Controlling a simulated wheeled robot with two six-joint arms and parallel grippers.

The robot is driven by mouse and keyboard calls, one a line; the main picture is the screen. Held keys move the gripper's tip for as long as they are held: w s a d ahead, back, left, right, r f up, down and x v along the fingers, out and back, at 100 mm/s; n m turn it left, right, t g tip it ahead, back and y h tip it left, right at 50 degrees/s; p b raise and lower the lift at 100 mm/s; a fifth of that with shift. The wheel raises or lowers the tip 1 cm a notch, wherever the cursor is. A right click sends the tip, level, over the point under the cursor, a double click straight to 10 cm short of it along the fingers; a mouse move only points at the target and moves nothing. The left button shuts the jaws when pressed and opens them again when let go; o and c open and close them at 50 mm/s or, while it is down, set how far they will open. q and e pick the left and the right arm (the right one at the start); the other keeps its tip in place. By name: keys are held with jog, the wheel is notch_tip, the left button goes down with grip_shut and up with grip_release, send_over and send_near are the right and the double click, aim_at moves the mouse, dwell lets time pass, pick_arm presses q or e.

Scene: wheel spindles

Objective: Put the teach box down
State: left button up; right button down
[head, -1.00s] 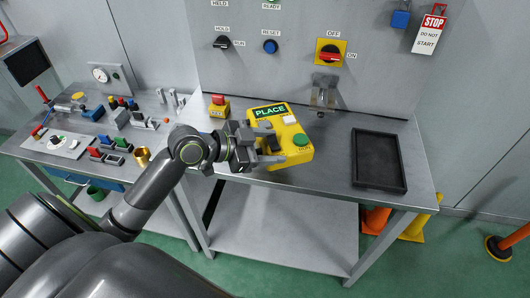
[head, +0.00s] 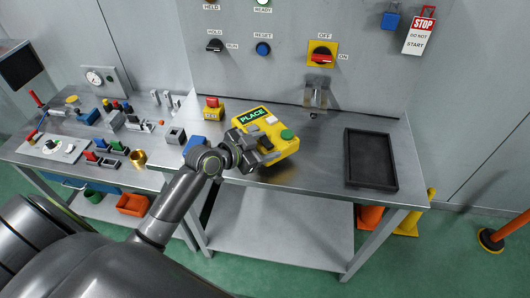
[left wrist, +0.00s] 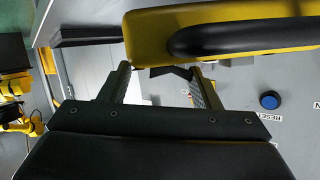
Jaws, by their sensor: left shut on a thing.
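The teach box (head: 284,146) is yellow, with a green PLACE display and a green button. In the head view it is over the rear table, left of the black tray; I cannot tell whether it touches the tabletop. My left gripper (head: 262,151) is shut on its near left side. In the left wrist view the teach box (left wrist: 145,42) fills the top, with a black bar along it, beyond the fingertips of the left gripper (left wrist: 165,75). The grip point itself is partly hidden. My right gripper is not in view.
The black tray (head: 347,160) lies empty on the right of the metal table (head: 318,150). A blue block (head: 194,144) is beside my arm. The left bench (head: 75,160) is crowded. The panel wall (head: 285,70) rises behind.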

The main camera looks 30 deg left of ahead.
aim_at(265, 153)
pick_arm(q)
notch_tip(265, 153, down, 3)
jog(key=shift+r, duration=0.1)
jog(key=shift+f, duration=0.2)
jog(key=o, duration=1.2)
jog(key=shift+f, duration=0.25)
jog(key=o, duration=0.5)
jog(key=shift+r, duration=0.1)
jog(key=shift+c, duration=0.2)
jog(key=shift+r, duration=0.1)
